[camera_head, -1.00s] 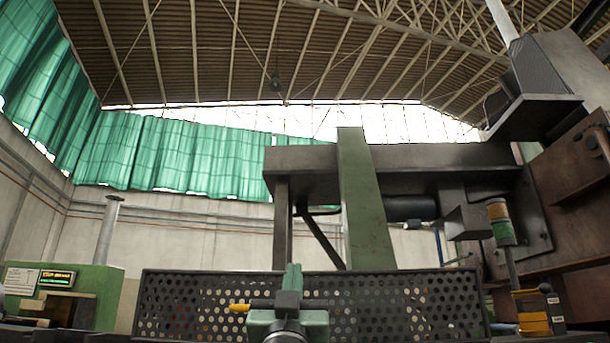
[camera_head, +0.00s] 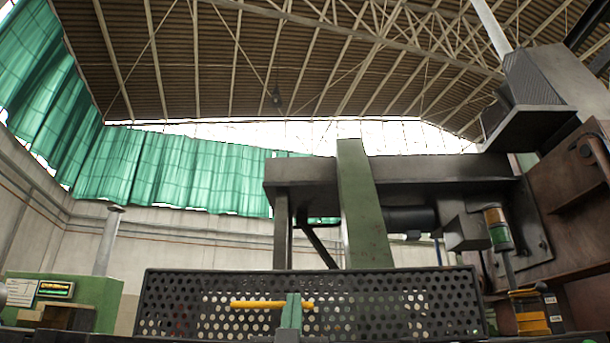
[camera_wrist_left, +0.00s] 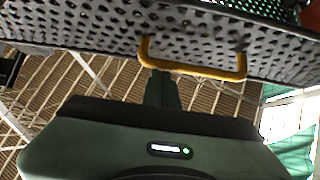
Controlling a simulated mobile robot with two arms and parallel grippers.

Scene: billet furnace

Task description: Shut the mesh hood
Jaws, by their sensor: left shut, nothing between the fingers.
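The mesh hood (camera_head: 370,290) is a dark perforated metal panel across the bottom middle of the head view. A yellow bar handle (camera_head: 258,305) is fixed on its front. My left gripper (camera_head: 293,300) rises from the bottom edge, with its green fingers together in front of the handle's right part. In the left wrist view the handle (camera_wrist_left: 195,70) arches out from the mesh (camera_wrist_left: 90,30), and the shut fingertips (camera_wrist_left: 162,76) are close to its left part. Whether they touch it I cannot tell. My right gripper is not in view.
A green upright post (camera_head: 362,205) and a dark beam stand behind the mesh hood. A rusty machine frame (camera_head: 570,210) fills the right side. A green cabinet (camera_head: 95,290) stands at lower left.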

